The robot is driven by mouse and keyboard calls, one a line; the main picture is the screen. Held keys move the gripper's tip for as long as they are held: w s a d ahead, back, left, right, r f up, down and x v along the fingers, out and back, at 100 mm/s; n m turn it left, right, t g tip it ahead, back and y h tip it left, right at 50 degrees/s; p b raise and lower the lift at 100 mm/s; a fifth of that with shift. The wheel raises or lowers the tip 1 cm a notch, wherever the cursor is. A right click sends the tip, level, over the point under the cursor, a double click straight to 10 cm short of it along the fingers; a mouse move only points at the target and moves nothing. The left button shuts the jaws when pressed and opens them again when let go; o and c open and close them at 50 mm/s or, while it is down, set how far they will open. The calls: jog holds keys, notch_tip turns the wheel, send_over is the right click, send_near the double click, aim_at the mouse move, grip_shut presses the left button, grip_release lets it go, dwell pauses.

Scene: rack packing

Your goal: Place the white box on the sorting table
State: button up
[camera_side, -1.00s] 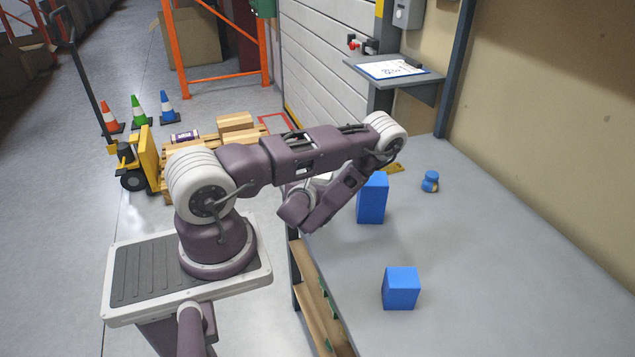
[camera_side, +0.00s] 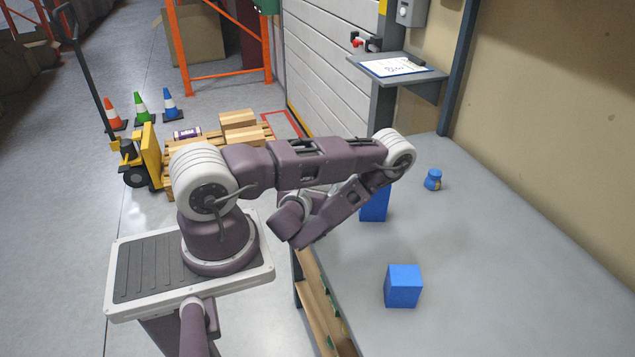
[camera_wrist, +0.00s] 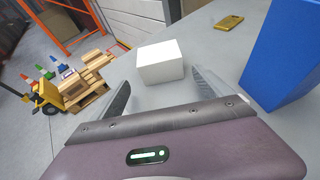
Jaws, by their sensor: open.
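The white box (camera_wrist: 160,62) sits on the grey sorting table (camera_wrist: 212,60) in the wrist view, near the table's left edge. My gripper (camera_wrist: 162,90) is open, its two grey fingers spread apart, one to each side below the box in the picture. The box appears just beyond the fingertips, with nothing held between them. In the side view the table (camera_side: 480,270) shows at right, but my arm hides the white box and the gripper's fingers.
A tall blue box (camera_wrist: 284,55) stands close on the right, partly behind my arm in the side view (camera_side: 373,208). A smaller blue box (camera_side: 403,286) and a blue jar (camera_side: 433,180) stand on the table. A yellow object (camera_wrist: 229,22) lies behind. The table's right side is clear.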

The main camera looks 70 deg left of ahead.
notch_tip(320, 180, up, 16)
jog(key=a+n+g+y, duration=0.3)
jog(key=n+y, duration=0.2)
jog(key=y, duration=0.1)
jog(key=s+d+r+n+g, duration=0.2)
jog(key=s+r+n+g, duration=0.6)
jog(key=r, duration=0.1)
jog(key=s+d+n+g+h, duration=0.2)
jog(key=s+d+n+h, duration=0.7)
jog(key=d, duration=0.3)
jog(key=w+d+n+t+h, duration=0.2)
jog(key=w+d+t+h, duration=0.2)
jog(key=d, duration=0.6)
jog(key=shift+w+d+r+n+t+h, duration=0.15)
jog(key=shift+d+r+n+t+h, duration=0.2)
jog(key=shift+t, duration=0.65)
jog(key=w+d+r+t+h, duration=0.1)
jog(key=d+r, duration=0.1)
jog(key=w+d+r+t+h, duration=0.1)
jog(key=d+t, duration=0.1)
jog(key=w+d+r+t+h, duration=0.1)
jog(key=d+r+t, duration=0.1)
jog(key=d, duration=0.1)
jog(key=shift+r+h, duration=0.25)
jog(key=shift+r, duration=0.05)
jog(key=shift+c, duration=1.2)
